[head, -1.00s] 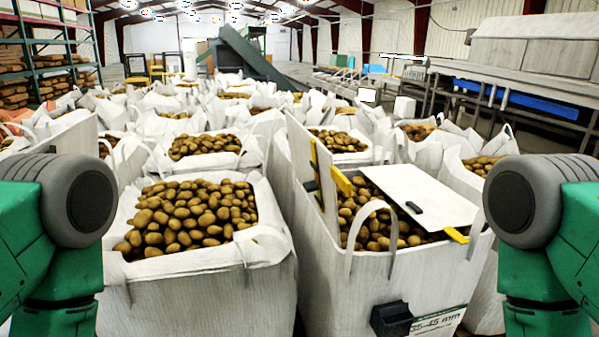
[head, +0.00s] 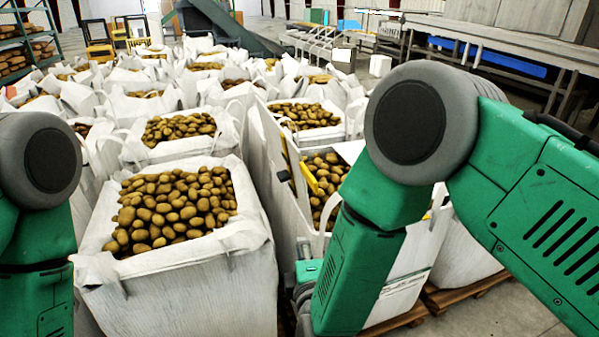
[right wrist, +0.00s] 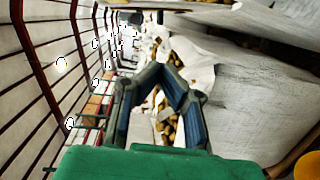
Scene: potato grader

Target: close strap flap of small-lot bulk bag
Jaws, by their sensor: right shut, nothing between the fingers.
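The small-lot bulk bag (head: 400,275) stands in front right of centre, holding potatoes (head: 325,180). One stiff white flap (head: 275,150) with a yellow strip stands up at its left side. A second white flap (head: 350,151) lies at the right, mostly hidden behind my right arm. My right gripper (head: 303,285) is low at the bag's near left corner, partly hidden by my forearm; whether it touches the bag cannot be told. In the right wrist view its fingers (right wrist: 165,72) meet with nothing between them. My left gripper is out of view; only its arm shows.
A large open bag of potatoes (head: 185,285) stands close on the left, with a narrow gap between the two bags. Rows of filled bags (head: 180,128) reach back. Wooden pallet edges (head: 405,318) and some free floor show at the lower right.

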